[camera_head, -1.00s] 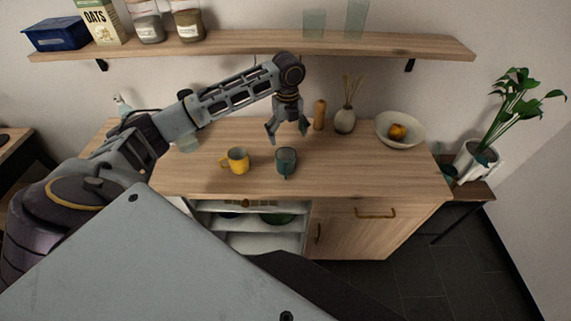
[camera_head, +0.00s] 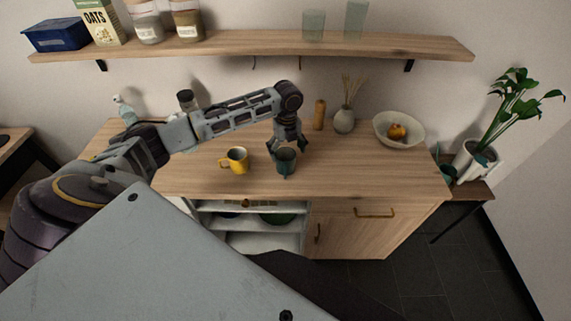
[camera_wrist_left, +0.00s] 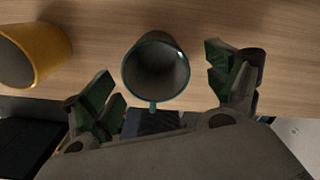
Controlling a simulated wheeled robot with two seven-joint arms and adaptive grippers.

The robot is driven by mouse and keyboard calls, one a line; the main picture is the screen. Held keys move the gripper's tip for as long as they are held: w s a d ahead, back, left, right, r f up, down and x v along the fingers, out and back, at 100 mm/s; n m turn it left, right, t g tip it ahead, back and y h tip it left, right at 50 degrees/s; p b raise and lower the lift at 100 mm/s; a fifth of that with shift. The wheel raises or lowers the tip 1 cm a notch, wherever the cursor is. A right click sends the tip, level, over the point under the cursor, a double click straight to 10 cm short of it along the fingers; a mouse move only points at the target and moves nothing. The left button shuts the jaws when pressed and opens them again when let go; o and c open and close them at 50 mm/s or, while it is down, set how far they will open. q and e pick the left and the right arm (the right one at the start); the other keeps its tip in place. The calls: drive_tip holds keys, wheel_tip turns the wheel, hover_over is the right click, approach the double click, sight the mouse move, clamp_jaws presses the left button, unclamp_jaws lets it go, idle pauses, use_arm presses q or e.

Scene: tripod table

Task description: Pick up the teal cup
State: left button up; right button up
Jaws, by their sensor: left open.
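The teal cup (camera_head: 286,163) stands upright on the wooden counter (camera_head: 370,175). In the left wrist view the teal cup (camera_wrist_left: 156,72) is seen from above and looks empty, its handle toward the bottom of the picture. My left gripper (camera_head: 287,147) is open, just over the cup. In the left wrist view the fingers of my left gripper (camera_wrist_left: 168,88) are spread on either side of the cup, with gaps to it. How far the fingertips are above the rim is hard to tell. My right gripper is not in view.
A yellow mug (camera_head: 236,160) stands close left of the cup, also in the left wrist view (camera_wrist_left: 36,52). Behind are a wooden mill (camera_head: 319,115), a reed vase (camera_head: 344,119) and a white bowl (camera_head: 400,129) with fruit. A shelf (camera_head: 250,47) hangs above. The counter right of the cup is clear.

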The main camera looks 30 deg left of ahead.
use_arm(q)
drive_tip(key=shift+f, duration=0.4)
drive_tip(key=shift+s+f+p, duration=0.2)
drive_tip(key=shift+f+p, duration=0.05)
drive_tip(key=shift+f, duration=1.05)
drive_tip(key=shift+s+f+p, duration=0.2)
drive_tip(key=shift+f, duration=1.1)
drive_tip(key=c, duration=1.4)
drive_tip(key=shift+r, duration=0.1)
wheel_tip(320, 180, up, 10)
drive_tip(key=shift+b, duration=0.4)
